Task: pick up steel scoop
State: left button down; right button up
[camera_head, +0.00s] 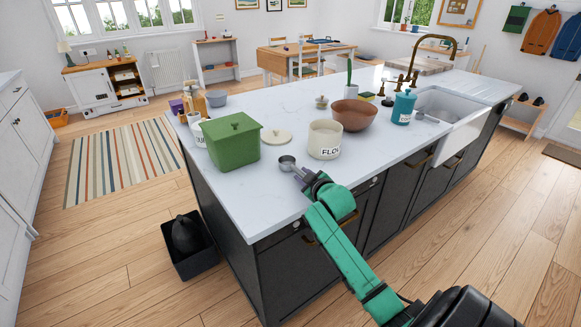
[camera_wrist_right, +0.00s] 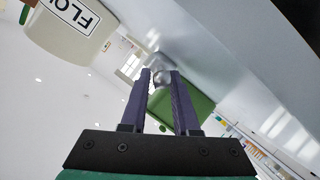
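The steel scoop (camera_head: 287,163) is a small shiny metal cup on the white island worktop, in front of the flour canister. My right gripper (camera_head: 301,175) reaches in from the front edge, low over the worktop, with its dark fingers toward the scoop. In the right wrist view the two fingers (camera_wrist_right: 162,84) stand apart. Shiny metal of the scoop (camera_wrist_right: 162,76) shows between and just beyond the fingertips. I cannot tell whether either finger touches it. My left gripper is not in view.
The cream flour canister (camera_head: 325,140) stands close behind the gripper. A round cream lid (camera_head: 277,137) and a green bin (camera_head: 231,141) lie behind the scoop. The worktop's near left corner is clear.

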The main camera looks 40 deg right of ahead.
aim_at(296, 172)
jog(key=x, duration=0.2)
jog(key=shift+w+d+f, duration=0.1)
jog(key=shift+w+f, duration=0.1)
jog(key=shift+w, duration=0.15)
jog(key=shift+s, duration=0.1)
grip_shut()
